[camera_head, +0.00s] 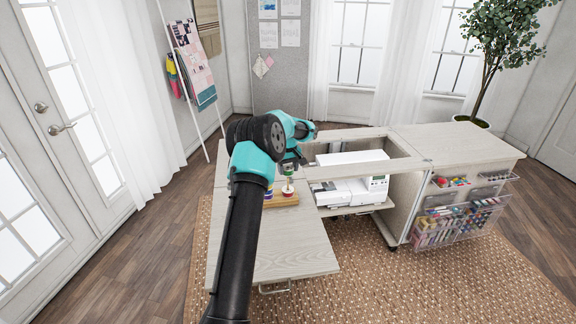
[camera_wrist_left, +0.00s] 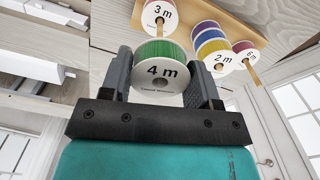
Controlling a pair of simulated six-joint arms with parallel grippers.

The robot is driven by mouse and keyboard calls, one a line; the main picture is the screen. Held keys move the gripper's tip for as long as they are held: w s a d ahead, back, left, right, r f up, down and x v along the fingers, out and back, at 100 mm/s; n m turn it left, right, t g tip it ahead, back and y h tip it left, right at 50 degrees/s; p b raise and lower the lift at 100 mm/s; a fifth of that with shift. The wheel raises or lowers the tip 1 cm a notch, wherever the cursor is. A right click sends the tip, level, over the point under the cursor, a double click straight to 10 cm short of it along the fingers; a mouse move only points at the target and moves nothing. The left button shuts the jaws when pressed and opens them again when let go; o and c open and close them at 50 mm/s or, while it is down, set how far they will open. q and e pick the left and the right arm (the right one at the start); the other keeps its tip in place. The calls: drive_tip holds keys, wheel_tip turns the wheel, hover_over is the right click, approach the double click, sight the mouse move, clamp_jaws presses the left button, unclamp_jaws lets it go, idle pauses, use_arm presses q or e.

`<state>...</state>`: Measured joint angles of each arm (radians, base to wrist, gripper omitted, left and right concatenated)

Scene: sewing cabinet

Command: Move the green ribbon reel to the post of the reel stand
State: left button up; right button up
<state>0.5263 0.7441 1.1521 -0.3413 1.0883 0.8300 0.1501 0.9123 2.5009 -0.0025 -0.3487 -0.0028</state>
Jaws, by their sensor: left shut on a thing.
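My left gripper (camera_head: 291,160) is shut on the green ribbon reel (camera_head: 288,169), a white-flanged spool marked "4 m". In the left wrist view the green reel (camera_wrist_left: 160,72) sits between the two fingers (camera_wrist_left: 162,80). The reel stand (camera_head: 282,200) is a wooden base on the table leaf, and the base also shows in the left wrist view (camera_wrist_left: 232,14). My right gripper is not in view.
Other stand posts carry a stack (camera_wrist_left: 212,46) of purple, yellow and blue reels, and a red-orange "6 m" reel (camera_wrist_left: 245,50). A white sewing machine (camera_head: 350,190) sits to the right in the cabinet's opening. The front of the table leaf (camera_head: 295,250) is clear.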

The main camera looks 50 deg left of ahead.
use_arm(q)
drive_tip(key=shift+f, duration=2.3)
idle(0.5)
drive_tip(key=o, duration=1)
drive_tip(key=shift+r, duration=0.1)
wheel_tip(320, 180, up, 17)
idle(1.0)
